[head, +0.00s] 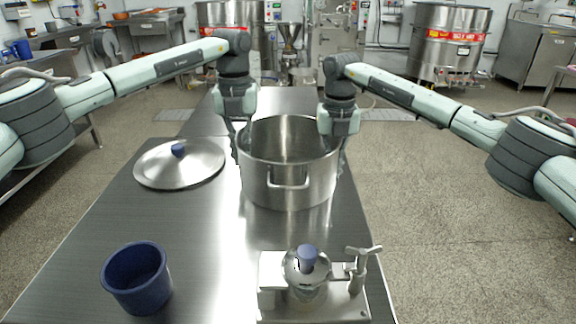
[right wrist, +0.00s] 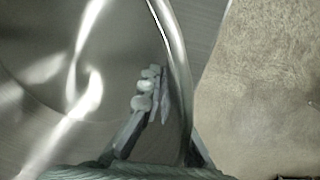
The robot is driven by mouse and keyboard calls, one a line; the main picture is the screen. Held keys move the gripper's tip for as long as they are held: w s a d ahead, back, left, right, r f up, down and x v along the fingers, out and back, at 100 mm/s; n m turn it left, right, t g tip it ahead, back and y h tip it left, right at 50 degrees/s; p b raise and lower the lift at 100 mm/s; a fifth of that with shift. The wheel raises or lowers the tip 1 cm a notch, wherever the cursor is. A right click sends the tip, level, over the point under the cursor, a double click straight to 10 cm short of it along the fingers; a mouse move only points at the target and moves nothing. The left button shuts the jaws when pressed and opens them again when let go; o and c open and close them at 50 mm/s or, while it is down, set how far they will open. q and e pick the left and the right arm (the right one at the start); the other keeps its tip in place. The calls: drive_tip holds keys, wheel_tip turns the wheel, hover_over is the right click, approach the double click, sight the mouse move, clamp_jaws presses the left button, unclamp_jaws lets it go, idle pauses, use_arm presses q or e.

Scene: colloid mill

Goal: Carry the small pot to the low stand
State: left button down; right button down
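The pot (head: 288,185), open and steel with a front handle, stands upright at the table's right side; no gap shows beneath it. Its rim crosses the right wrist view (right wrist: 177,50). My left gripper (head: 238,150) points down at the pot's left rim; its fingers are partly hidden and their closure is unclear. My right gripper (head: 335,155) is at the right rim. In the right wrist view one finger is inside the wall, close against it, and the other outside, so it appears shut on the wall. A metal surface (head: 265,98) beyond the table may be the low stand; I cannot be sure.
A lid (head: 155,170) with a blue knob lies left of the pot. A blue cup (head: 137,285) stands at the front left. A steel device (head: 306,280) with a blue knob and clamp sits at the front right. The table (head: 205,240) is bare between them.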

sight(336, 150)
use_arm(q)
drive_tip(key=shift+r, duration=0.1)
use_arm(e)
drive_tip(key=shift+r, duration=0.1)
idle(0.4)
